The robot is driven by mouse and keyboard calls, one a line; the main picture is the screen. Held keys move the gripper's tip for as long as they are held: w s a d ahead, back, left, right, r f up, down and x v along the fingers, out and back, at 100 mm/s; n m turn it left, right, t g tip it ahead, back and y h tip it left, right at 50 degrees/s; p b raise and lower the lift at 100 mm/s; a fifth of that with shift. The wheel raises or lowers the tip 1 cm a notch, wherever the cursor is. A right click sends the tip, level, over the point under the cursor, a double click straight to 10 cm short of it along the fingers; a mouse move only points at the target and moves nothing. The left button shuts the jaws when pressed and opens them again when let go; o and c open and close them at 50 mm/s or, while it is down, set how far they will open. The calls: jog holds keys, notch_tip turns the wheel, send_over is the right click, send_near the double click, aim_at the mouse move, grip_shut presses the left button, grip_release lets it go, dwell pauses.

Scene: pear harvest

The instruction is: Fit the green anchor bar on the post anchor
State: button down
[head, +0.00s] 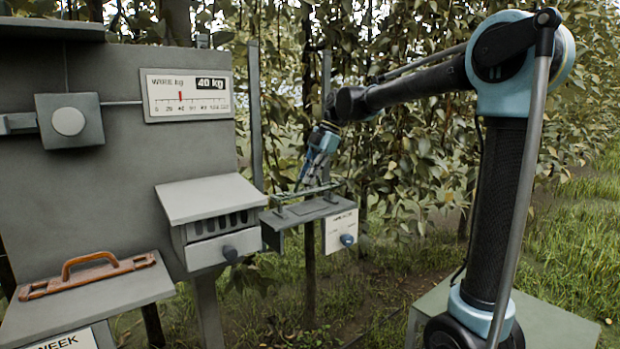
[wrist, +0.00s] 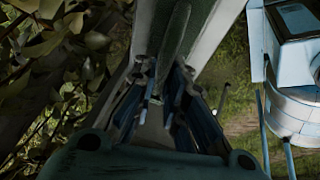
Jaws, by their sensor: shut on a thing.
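The green anchor bar (head: 306,193) shows as a thin green strip just above the grey shelf with small uprights (head: 312,211) in the head view. My gripper (head: 307,181) reaches down to it from above and is shut on it. In the wrist view my gripper's dark fingers (wrist: 163,82) close around a long grey-green bar (wrist: 176,42), with a pale grey surface behind it. I cannot tell whether the bar touches the uprights. Which part is the post anchor is not clear from the frames.
A grey panel at left carries a wire gauge (head: 188,95) reading 40 kg and a square block with a round knob (head: 68,121). A slotted box (head: 212,215) stands just left of the shelf. An orange-brown handled tool (head: 88,275) lies lower left. Foliage is close behind.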

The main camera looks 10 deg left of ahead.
aim_at(308, 190)
jog(key=shift+f, duration=2.15)
dwell(2.4)
jog(key=c, duration=1.6)
grip_release()
jog(key=shift+o, duration=0.2)
jog(key=v, duration=1.2)
jog(key=s+d+f+m+t, duration=0.1)
jog(key=s+d+f+m, duration=0.15)
jog(key=d, duration=0.25)
jog(key=s+d+f+m, duration=0.1)
jog(key=d+f+m, duration=0.1)
jog(key=d+m, duration=0.3)
jog(key=s+d+f+m+t+h, duration=0.1)
jog(key=s+d+f+m+h, duration=0.1)
jog(key=s+d+f+m, duration=0.8)
jog(key=s+d+f+m+t+h, duration=0.2)
jog(key=s+d+f+m, duration=0.8)
jog(key=d+f, duration=0.6)
jog(key=shift+s+f+m, duration=0.35)
jog(key=shift+s+f, duration=0.4)
jog(key=shift+s, duration=0.05)
